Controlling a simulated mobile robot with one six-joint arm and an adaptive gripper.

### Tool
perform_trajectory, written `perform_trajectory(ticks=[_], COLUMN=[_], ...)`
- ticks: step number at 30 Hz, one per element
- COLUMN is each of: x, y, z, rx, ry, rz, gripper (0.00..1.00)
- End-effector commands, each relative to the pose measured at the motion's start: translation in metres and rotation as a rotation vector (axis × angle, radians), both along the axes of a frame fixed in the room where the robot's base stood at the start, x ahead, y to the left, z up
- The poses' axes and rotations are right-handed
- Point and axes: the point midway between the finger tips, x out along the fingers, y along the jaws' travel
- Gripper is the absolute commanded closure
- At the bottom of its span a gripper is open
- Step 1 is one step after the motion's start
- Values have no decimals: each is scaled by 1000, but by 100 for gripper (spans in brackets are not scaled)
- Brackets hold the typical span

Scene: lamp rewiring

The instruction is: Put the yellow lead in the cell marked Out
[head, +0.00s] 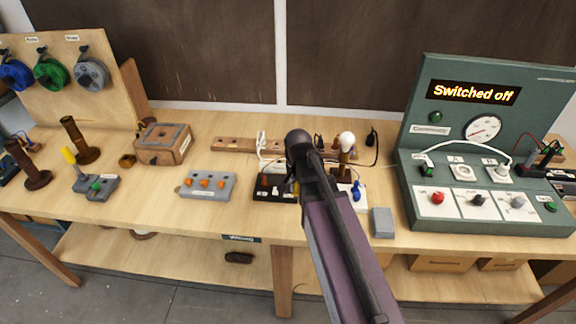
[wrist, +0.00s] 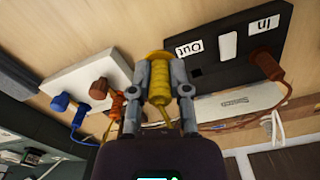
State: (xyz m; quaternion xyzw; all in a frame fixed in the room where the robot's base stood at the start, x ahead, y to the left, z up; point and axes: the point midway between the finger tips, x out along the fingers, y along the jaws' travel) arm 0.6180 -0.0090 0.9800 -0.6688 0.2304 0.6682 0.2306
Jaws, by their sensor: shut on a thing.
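My gripper (wrist: 160,70) is shut on the ribbed yellow plug of the yellow lead (wrist: 159,88) in the wrist view. Its cable hangs back between the fingers. The black block (wrist: 225,70) lies beside the plug and bears the labels "Out" (wrist: 188,48) and "In" (wrist: 264,25). The plug is close to the "Out" end; whether it touches the block I cannot tell. A brown plug (wrist: 268,66) stands by the "In" label. In the head view the black block (head: 268,194) is left of my arm, which hides my gripper.
A white block (wrist: 78,82) with blue (wrist: 62,102) and orange-brown plugs is close to the gripper. Bare bench lies before the grey block.

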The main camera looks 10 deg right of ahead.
Motion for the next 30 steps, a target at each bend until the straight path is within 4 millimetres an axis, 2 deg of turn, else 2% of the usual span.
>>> perform_trajectory(ticks=[5, 8, 18, 21, 30], x=[3, 12, 65, 75, 79], y=[2, 3, 6, 7, 7], z=[1, 4, 22, 25, 25], rx=[0, 0, 0, 0, 0], ry=[0, 0, 0, 0, 0], rz=[5, 12, 64, 77, 84], gripper=[100, 100, 100, 100, 100])
